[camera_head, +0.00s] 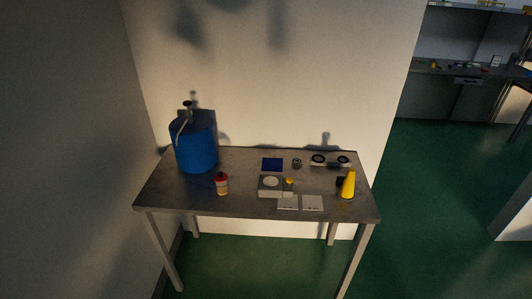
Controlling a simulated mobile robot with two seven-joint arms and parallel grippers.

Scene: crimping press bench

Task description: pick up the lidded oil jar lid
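A small jar (222,187) with an amber body and pale band stands upright near the front left of the table. A dark red lid (221,176) sits on its top. It looks like the lidded oil jar, though it is too small to read any label. Neither of my grippers is in the head view.
The jar stands on a dark metal table (245,207). A large blue drum (196,147) with a pump stands behind it. Walls stand behind and left.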

